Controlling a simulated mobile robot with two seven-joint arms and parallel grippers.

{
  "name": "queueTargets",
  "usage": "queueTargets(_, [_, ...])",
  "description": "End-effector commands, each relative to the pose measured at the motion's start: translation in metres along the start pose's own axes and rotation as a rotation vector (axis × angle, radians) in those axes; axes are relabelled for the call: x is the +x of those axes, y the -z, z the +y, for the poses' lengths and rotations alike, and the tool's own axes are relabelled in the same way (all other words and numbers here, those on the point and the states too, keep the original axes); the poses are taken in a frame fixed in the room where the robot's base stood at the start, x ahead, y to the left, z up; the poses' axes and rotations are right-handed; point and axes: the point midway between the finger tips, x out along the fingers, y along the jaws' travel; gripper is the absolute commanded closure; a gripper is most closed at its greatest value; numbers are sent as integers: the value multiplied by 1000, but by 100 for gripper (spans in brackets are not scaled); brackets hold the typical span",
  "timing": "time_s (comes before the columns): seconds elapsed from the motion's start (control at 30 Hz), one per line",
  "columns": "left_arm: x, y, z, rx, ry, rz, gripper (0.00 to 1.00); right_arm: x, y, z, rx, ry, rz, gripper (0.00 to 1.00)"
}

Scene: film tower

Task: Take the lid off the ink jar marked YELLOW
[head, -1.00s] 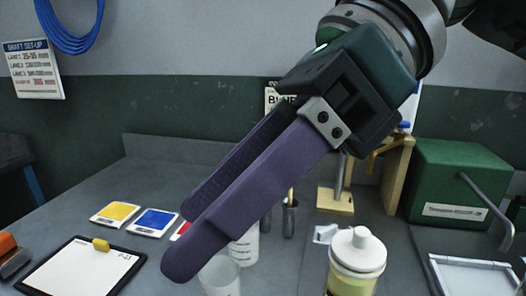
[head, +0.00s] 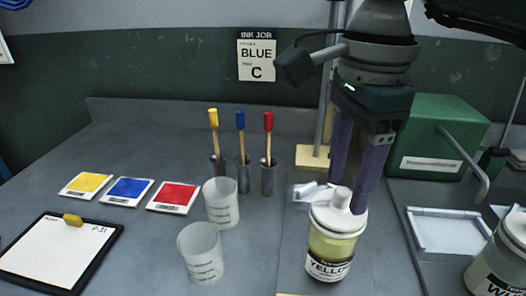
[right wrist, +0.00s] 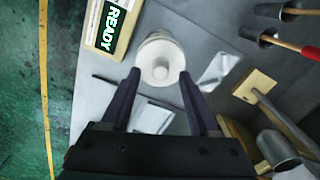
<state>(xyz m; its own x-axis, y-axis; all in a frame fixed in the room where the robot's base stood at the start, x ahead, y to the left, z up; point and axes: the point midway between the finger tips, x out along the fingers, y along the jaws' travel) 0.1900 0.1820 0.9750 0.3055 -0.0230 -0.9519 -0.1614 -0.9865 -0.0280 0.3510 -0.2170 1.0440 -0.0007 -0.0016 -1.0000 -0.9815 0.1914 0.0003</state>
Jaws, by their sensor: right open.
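The ink jar marked YELLOW (head: 328,252) is a clear jar with yellow ink. It stands upright on the worktop. Its white lid (head: 337,216) is on it and has a raised round knob; the lid also shows in the right wrist view (right wrist: 159,50). My right gripper (head: 348,200) is open and points down at the lid, with its purple fingers beside the knob. In the right wrist view the open fingertips (right wrist: 158,74) are on either side of the knob; I cannot tell whether they touch it. My left gripper is not in view.
Two translucent beakers (head: 201,252) stand left of the jar. Three colour-handled tools (head: 240,150) stand in metal holders behind. A jar with a white label (head: 500,262) and a white frame (head: 450,232) are at right. A READY sign (right wrist: 109,27) is beside the jar.

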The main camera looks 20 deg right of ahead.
Motion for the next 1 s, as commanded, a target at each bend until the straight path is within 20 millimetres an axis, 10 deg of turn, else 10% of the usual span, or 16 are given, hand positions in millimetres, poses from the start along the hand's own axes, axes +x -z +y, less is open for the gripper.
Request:
queueTargets(0.37, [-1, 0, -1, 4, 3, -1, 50, 16, -1, 0, -1, 0, -1, 38])
queueTargets(1.0, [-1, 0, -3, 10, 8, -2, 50, 15, -1, 0, -1, 0, -2, 100])
